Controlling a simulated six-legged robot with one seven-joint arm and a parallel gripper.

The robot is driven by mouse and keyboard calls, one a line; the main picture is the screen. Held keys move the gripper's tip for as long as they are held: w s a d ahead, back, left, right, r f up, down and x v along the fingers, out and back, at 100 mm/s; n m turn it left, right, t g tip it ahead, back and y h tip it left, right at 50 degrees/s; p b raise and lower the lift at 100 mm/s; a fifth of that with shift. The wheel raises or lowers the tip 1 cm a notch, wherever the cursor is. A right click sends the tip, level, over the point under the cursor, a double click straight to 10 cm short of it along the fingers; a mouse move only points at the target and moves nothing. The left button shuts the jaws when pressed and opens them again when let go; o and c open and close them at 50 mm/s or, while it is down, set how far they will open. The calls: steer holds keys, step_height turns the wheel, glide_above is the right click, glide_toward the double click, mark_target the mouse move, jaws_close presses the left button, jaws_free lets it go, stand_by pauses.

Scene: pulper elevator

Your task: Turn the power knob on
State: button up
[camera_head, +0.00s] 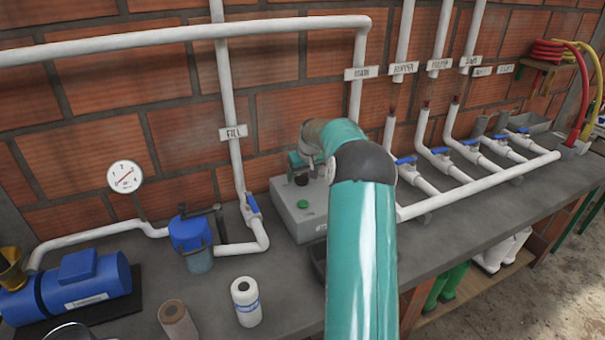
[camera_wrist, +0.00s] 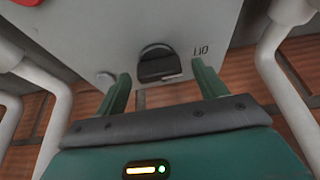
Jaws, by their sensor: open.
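The power knob (camera_wrist: 158,64) is black and sits on the face of a grey control box (camera_wrist: 90,35) in the wrist view. A small light-coloured strip shows at its lower edge, and a dark printed marking (camera_wrist: 201,48) is to its right. My gripper (camera_wrist: 161,72) is open, with one green finger on each side of the knob. I see gaps between the fingers and the knob, and cannot tell its depth between them. In the head view my gripper (camera_head: 303,160) is over the control box (camera_head: 288,212), and my arm hides the box's right part.
A green button (camera_head: 303,204) is on the box. A red part (camera_wrist: 25,2) shows at the wrist view's corner. White pipes with blue-handled valves (camera_head: 440,151) are to the right. A blue pump (camera_head: 85,280), blue filter (camera_head: 190,235) and white roll (camera_head: 246,301) are left on the bench.

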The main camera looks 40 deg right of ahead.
steer(key=c, duration=1)
steer(key=shift+m, duration=0.4)
steer(key=m, duration=0.1)
steer(key=m+h, duration=0.1)
steer(key=m, duration=0.1)
steer(key=shift+w+a+m+g+h, duration=0.1)
steer(key=shift+a+m+g+h, duration=0.1)
steer(key=shift+m+g+h, duration=0.1)
steer(key=m+g+h, duration=0.1)
steer(key=m, duration=0.3)
steer(key=shift+w, duration=0.1)
steer(key=m+g, duration=0.1)
steer(key=m, duration=0.1)
steer(key=m+g, duration=0.1)
steer(key=m, duration=0.2)
steer(key=shift+w+h, duration=0.1)
steer(key=shift+h, duration=0.3)
steer(key=m+g, duration=0.1)
steer(key=m, duration=0.3)
steer(key=shift+w+m+g, duration=0.1)
steer(key=shift+m+g, duration=0.2)
steer(key=shift+g, duration=0.1)
steer(key=o, duration=1)
